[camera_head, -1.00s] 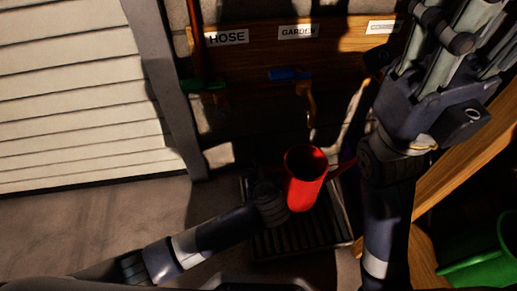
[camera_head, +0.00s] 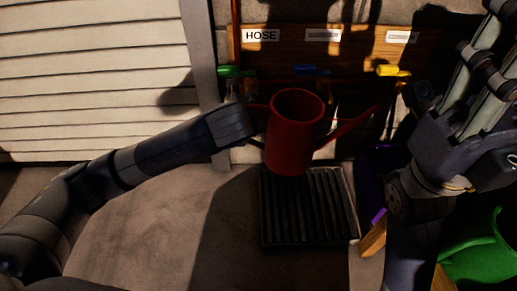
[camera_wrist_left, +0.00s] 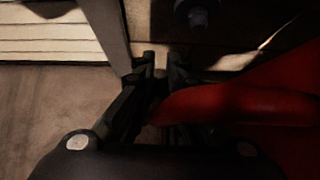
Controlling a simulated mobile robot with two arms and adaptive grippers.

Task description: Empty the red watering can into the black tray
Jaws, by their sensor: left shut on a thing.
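The red watering can (camera_head: 292,145) is held up near the far edge of the black ribbed tray (camera_head: 308,240), in front of the wall. Its open top faces up, and its spout points right and upward. No liquid shows coming from it. My left gripper (camera_head: 254,118) is shut on the can's handle, at the left of the body. The left wrist view shows the fingers (camera_wrist_left: 160,75) around the red handle (camera_wrist_left: 235,105). The tray lies on the floor, and its visible surface looks empty. My right gripper (camera_head: 478,75) is raised at the right, with its fingertips cut off or unclear.
A wooden board (camera_head: 345,50) with labels, one reading HOSE, spans the wall. Tools with green, blue and yellow parts hang below it. A green container (camera_head: 485,255) stands at the lower right. Open floor (camera_head: 150,235) lies left of the tray.

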